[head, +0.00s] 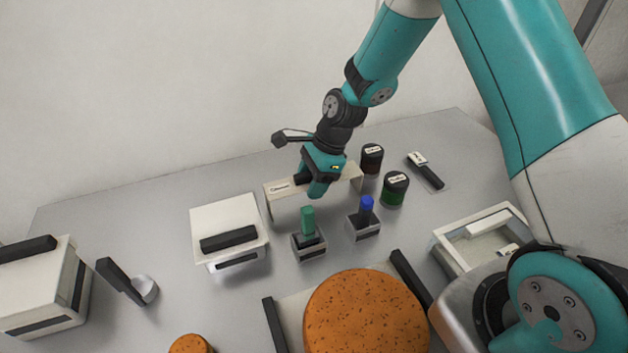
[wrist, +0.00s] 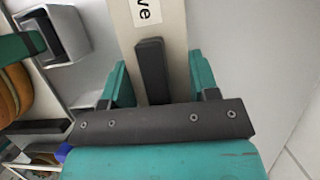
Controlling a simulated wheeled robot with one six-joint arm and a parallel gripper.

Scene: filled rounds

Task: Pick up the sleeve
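The sleeve (head: 287,206) is a cream, bridge-like piece with a printed label, standing near the back of the table. In the wrist view the sleeve (wrist: 176,42) shows as a cream strip with the label end "ve" and a black grip bar (wrist: 151,68) on it. My gripper (head: 318,189) is over the middle of the sleeve and hides part of it. In the wrist view my gripper (wrist: 159,78) is open, one teal finger on each side of the strip, with the bar between them and visible gaps beside the bar.
Two holders with a green peg (head: 307,221) and a blue-topped peg (head: 366,205) stand just in front. Two dark jars (head: 395,189) (head: 372,159) are close on the right. A white box (head: 228,219) is at left, a large orange round (head: 367,315) in front, and a white tray (head: 440,242) at right.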

